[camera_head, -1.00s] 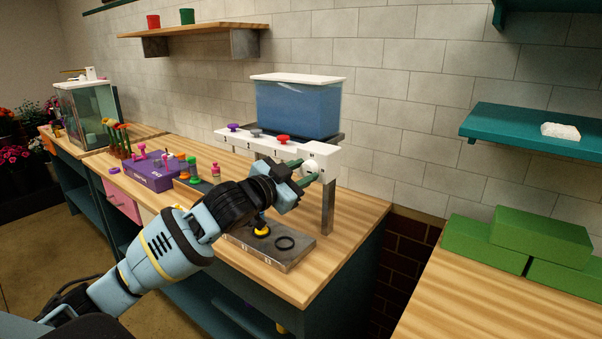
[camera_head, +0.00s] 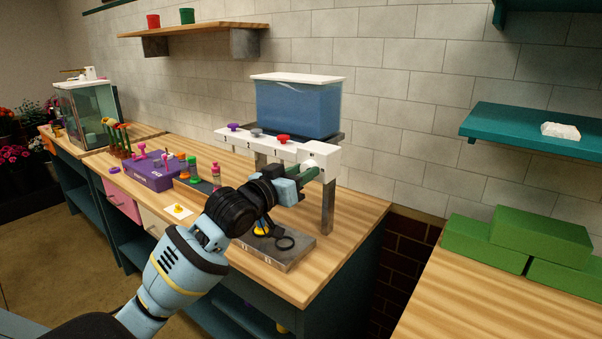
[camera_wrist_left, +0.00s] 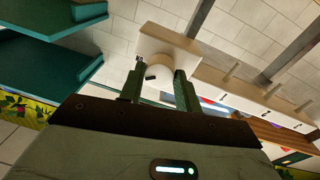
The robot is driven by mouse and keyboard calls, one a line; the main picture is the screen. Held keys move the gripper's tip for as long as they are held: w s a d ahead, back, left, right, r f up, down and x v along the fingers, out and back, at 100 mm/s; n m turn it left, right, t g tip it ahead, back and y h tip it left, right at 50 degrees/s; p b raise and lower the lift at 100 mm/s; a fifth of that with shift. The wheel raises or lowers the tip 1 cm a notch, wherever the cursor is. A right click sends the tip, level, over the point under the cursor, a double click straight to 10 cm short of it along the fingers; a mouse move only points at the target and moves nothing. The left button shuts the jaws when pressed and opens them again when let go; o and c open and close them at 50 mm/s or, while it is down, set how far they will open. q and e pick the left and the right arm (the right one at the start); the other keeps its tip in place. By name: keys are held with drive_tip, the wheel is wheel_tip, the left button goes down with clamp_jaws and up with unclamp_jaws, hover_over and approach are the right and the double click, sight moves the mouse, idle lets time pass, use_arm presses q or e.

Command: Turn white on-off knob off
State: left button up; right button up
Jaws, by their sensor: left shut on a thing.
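The white on-off knob (camera_wrist_left: 158,74) is on the right end of the white panel (camera_head: 322,153) under the blue tank. In the left wrist view the round knob sits between the two dark green fingers and shows a small dark mark. My left gripper (camera_head: 308,176) is shut on the knob, as the left wrist view (camera_wrist_left: 159,88) shows too. In the head view the fingers hide most of the knob. My right gripper is in neither view.
The blue tank (camera_head: 298,108) stands behind purple, grey and red knobs (camera_head: 283,139) on the panel. A grey base plate (camera_head: 288,258) with a black ring lies below. A purple box (camera_head: 149,175) stands left. Green blocks (camera_head: 484,243) lie on the right table.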

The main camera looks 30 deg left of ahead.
use_arm(q)
drive_tip(key=n, duration=0.5)
drive_tip(key=n+y, duration=0.1)
drive_tip(key=n, duration=0.5)
drive_tip(key=shift+d+n+t, duration=0.1)
drive_tip(key=shift+n+t, duration=0.2)
idle(0.3)
drive_tip(key=o, duration=1)
drive_tip(key=s, duration=0.7)
drive_tip(key=shift+s+a+f, duration=0.3)
drive_tip(key=shift+s+f, duration=0.05)
drive_tip(key=shift+s, duration=0.05)
